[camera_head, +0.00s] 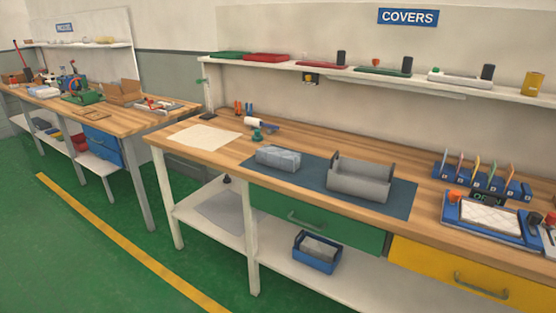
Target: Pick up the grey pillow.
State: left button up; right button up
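A light grey, soft-looking block that looks like the grey pillow (278,158) lies on a dark blue-grey mat (308,186) on the wooden workbench. It is left of a grey open holder with raised ends (360,180), which stands on the same mat, with a gap between them. Another grey item (319,249) lies in a small blue bin (317,266) on the lower shelf; I cannot tell what it is. Neither of my grippers is in view.
A white sheet (204,137) and small tools lie on the bench's left. At right are a blue tray with a white quilted pad (488,216) and a blue rack (482,180). A shelf (380,79) runs above. Green floor is clear at left.

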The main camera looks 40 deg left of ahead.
aim_at(283, 159)
jog(key=i+u, duration=0.1)
jog(key=u, duration=1.2)
